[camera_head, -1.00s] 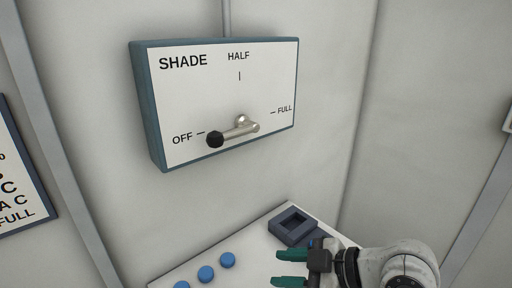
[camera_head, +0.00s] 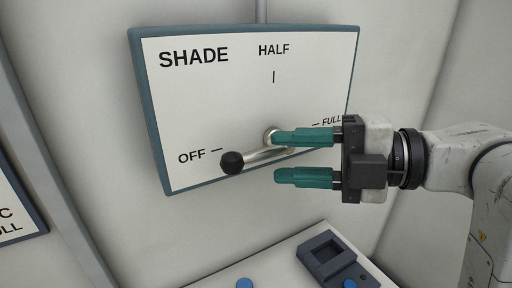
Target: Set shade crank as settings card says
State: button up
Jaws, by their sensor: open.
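The shade box (camera_head: 200,100) is a white panel with a blue-grey frame on the wall, marked OFF, HALF and FULL. Its metal crank (camera_head: 262,156) has a black knob (camera_head: 232,162) that points left, at the OFF mark. My gripper (camera_head: 290,157), with green fingers, is open and empty in front of the panel's lower right. Its upper finger covers part of the crank's hub and arm. I cannot tell whether it touches them. A card (camera_head: 18,205) at the left edge is mostly cut off; only ends of its text show, the last line ending in "LL".
Below the panel is a white surface (camera_head: 285,268) with a dark square holder (camera_head: 328,256) and blue round pieces (camera_head: 244,283). A vertical wall strip (camera_head: 50,160) stands left of the panel. The space before the panel's left half is clear.

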aim_at(261, 157)
jog(key=p+x, duration=0.1)
jog(key=x, duration=0.4)
jog(key=shift+a, duration=0.3)
grip_shut()
